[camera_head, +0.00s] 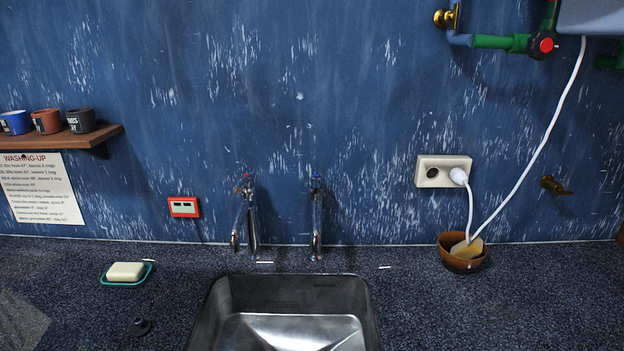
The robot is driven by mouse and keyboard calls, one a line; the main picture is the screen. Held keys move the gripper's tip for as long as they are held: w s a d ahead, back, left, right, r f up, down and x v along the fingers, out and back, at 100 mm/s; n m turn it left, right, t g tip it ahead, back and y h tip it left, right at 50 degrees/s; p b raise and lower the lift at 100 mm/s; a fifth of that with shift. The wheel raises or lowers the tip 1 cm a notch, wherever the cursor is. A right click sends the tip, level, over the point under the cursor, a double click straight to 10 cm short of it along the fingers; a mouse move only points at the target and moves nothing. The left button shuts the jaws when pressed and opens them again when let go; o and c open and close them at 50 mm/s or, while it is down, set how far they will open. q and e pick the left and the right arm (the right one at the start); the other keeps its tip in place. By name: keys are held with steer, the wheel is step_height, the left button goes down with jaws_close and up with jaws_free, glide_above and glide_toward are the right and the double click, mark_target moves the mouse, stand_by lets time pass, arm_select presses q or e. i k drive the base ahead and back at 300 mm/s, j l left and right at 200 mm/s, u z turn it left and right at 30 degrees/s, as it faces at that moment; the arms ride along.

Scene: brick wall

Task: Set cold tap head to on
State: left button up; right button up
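Two chrome taps stand on the counter behind the sink. The right tap (316,220) has a blue mark on its head (316,179), so it looks like the cold one. The left tap (246,218) has a red mark on its head (246,178). The cold tap's spout points toward the sink (213,318); I cannot tell from here whether water runs from it. Neither of my grippers shows in the head view.
A brown bowl (461,264) stands right, below a socket (432,171) with a white cable. A mug shelf (70,139) juts out left. The right counter is mostly clear.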

mark_target(316, 179)
steer(key=k+j+z, duration=0.1)
steer(key=z, duration=0.25)
steer(key=k+j+z, duration=0.1)
steer(key=z, duration=0.25)
steer(key=k+z, duration=0.15)
steer(key=z, duration=0.2)
